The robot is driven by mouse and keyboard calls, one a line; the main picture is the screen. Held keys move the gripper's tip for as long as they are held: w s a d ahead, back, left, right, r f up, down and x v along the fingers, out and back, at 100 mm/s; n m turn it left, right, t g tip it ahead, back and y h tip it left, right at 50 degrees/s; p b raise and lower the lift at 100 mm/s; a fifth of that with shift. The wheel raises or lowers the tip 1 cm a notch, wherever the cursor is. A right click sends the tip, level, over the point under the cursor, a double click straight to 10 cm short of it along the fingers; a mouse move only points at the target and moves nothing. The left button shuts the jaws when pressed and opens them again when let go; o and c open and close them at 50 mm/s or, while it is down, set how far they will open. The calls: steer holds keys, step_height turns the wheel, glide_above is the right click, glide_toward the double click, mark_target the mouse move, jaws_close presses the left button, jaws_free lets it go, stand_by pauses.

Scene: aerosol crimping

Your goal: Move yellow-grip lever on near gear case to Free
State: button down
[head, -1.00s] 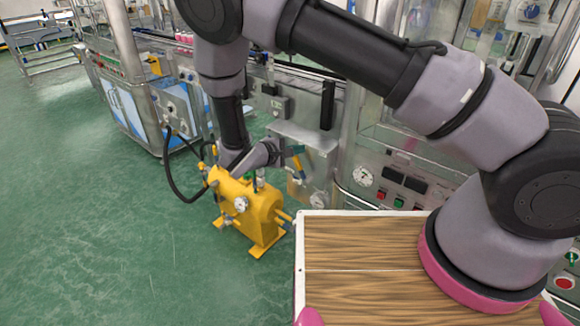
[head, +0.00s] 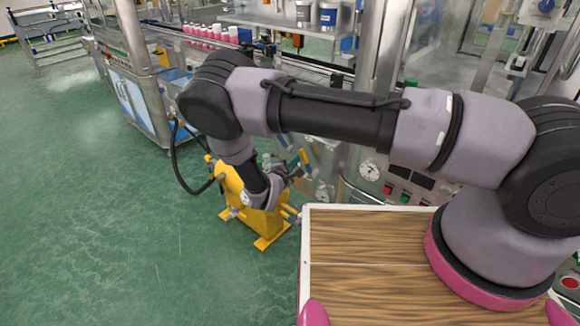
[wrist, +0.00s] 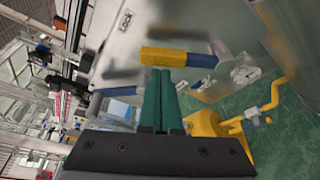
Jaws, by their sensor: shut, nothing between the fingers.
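The lever's yellow grip (wrist: 163,57) shows in the wrist view, with a blue section (wrist: 197,59) on its right. It stands before a shiny metal panel with a "LOCK" label (wrist: 124,21) above left and a second label (wrist: 204,84), too small to read surely, below right. My gripper's green fingers (wrist: 163,78) are shut and empty, their tips right by the grip's lower side; I cannot tell whether they touch. In the head view the lever (head: 305,158) is small, just right of my gripper (head: 288,172), beside the yellow gear case (head: 268,222).
A round gauge (wrist: 246,74) and yellow pipework (wrist: 265,112) are right of the lever in the wrist view. A wood-topped surface (head: 365,270) lies under my arm. A black hose (head: 175,165) loops left of the case. Green floor (head: 90,230) is open at left.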

mark_target(303, 159)
steer(key=shift+w+d+f, duration=0.1)
steer(key=shift+w+d, duration=0.15)
steer(key=shift+w, duration=0.4)
steer(key=shift+s+d+r+m, duration=0.2)
steer(key=shift+r+m, duration=0.05)
steer(key=shift+m, duration=0.25)
steer(key=d+m, duration=0.1)
steer(key=s+d+r+m+t, duration=0.1)
steer(key=m, duration=0.1)
steer(key=shift+s, duration=0.25)
steer(key=m, duration=0.1)
steer(key=s+d+m+t, duration=0.1)
steer(key=shift+d+r+m, duration=0.2)
steer(key=shift+m, duration=0.1)
steer(key=s+d+m, duration=0.1)
steer(key=d+m+t+h, duration=0.1)
steer(key=m, duration=0.1)
steer(key=shift+s+m, duration=0.3)
steer(key=shift+s, duration=0.05)
steer(key=shift+s+d+f, duration=0.2)
steer(key=shift+d, duration=0.05)
steer(key=shift+s, duration=0.1)
